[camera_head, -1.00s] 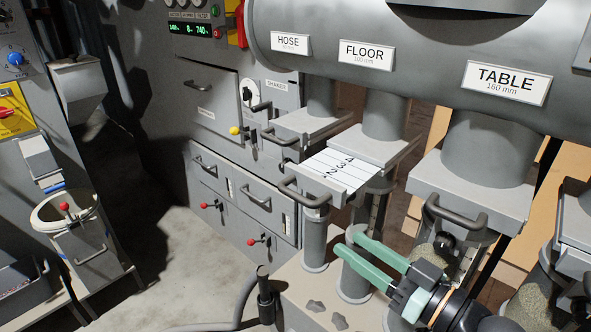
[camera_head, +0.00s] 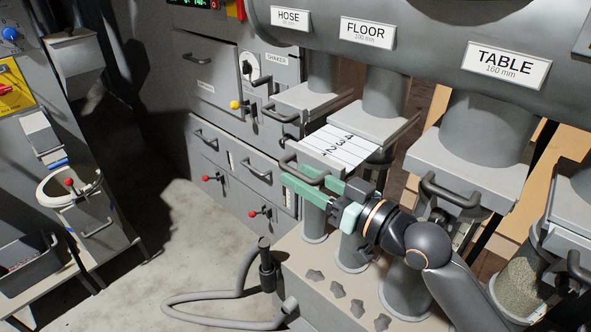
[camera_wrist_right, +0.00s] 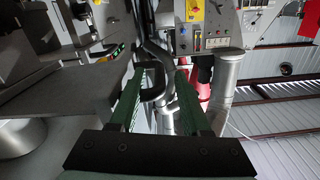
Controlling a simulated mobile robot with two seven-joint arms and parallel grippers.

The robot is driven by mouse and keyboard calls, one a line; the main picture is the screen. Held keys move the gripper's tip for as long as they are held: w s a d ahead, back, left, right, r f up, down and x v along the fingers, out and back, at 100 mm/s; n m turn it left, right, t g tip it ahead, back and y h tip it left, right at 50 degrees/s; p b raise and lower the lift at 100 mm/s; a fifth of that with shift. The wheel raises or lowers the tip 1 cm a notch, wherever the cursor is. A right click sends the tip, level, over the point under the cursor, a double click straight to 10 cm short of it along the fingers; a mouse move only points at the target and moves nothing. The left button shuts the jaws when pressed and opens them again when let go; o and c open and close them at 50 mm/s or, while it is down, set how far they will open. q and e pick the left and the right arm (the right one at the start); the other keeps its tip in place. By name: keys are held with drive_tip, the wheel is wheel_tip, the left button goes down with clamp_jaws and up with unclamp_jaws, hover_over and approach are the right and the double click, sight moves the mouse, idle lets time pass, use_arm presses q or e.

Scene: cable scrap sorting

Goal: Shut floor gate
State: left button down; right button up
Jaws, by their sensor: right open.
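The floor gate is a grey slide in the pipe under the FLOOR label (camera_head: 367,31). Its pale plate (camera_head: 340,147), marked with lines and numbers, stands out toward me. The gate's dark bar handle (camera_head: 301,169) is at the plate's front end. My right gripper (camera_head: 291,182) has two green fingers, open, reaching to this handle from the right. My left gripper is not in view.
The TABLE gate (camera_head: 468,182) with its own handle is just right of my right arm. The HOSE gate (camera_head: 303,100) is behind and left. Grey drawers (camera_head: 235,165) stand at the left. A hose (camera_head: 215,308) lies on the floor below.

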drive_tip(key=shift+x, duration=1.1)
clamp_jaws()
idle(0.7)
